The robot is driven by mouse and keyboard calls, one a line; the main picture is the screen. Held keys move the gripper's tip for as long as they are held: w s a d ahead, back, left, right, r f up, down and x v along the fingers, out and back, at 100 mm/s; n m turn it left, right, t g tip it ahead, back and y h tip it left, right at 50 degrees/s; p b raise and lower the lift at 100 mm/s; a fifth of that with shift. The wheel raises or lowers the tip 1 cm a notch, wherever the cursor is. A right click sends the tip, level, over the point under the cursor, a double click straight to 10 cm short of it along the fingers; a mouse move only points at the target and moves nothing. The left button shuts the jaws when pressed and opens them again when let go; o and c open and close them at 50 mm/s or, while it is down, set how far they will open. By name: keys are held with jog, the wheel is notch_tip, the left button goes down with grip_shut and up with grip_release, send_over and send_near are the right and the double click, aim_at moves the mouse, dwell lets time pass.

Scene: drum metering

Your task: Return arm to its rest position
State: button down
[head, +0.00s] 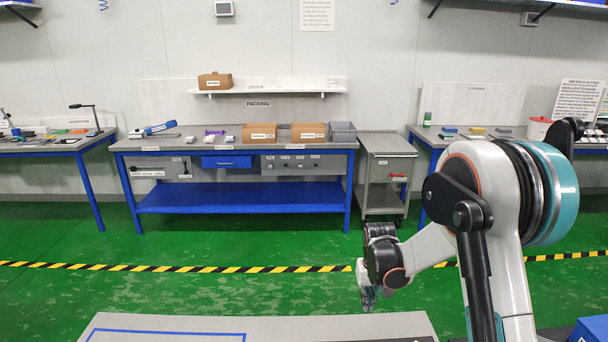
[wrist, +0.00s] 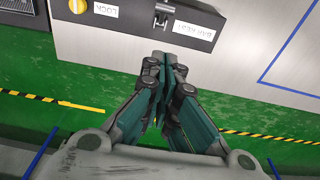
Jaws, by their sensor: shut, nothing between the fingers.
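My gripper (wrist: 163,62) is shut and empty in the wrist view, its two teal fingers meeting at the tips. In the head view my gripper (head: 369,299) hangs low at the end of my bent white arm, pointing down near the right part of the front grey table (head: 270,330). In the wrist view the fingertips are close to the edge of a dark panel with a yellow knob (wrist: 78,6), a LOCK label (wrist: 104,11) and a latch (wrist: 163,14). I cannot tell whether they touch it.
A packing bench (head: 240,200) with cardboard boxes stands against the wall, with a grey cart (head: 387,165) beside it. Side benches stand left and right. Green floor with a black-yellow stripe (head: 200,268) lies clear between. A blue object (head: 590,330) is at the lower right.

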jog(key=s+r+t, duration=0.2)
jog(key=s+r, duration=0.5)
jog(key=r, duration=0.3)
jog(key=s+r+t, duration=0.1)
jog(key=s+r, duration=0.5)
jog(key=r, duration=0.5)
jog(key=s+r+t, duration=0.3)
jog(key=s, duration=1.5)
jog(key=shift+a+r, duration=0.15)
jog(key=shift+r, duration=0.05)
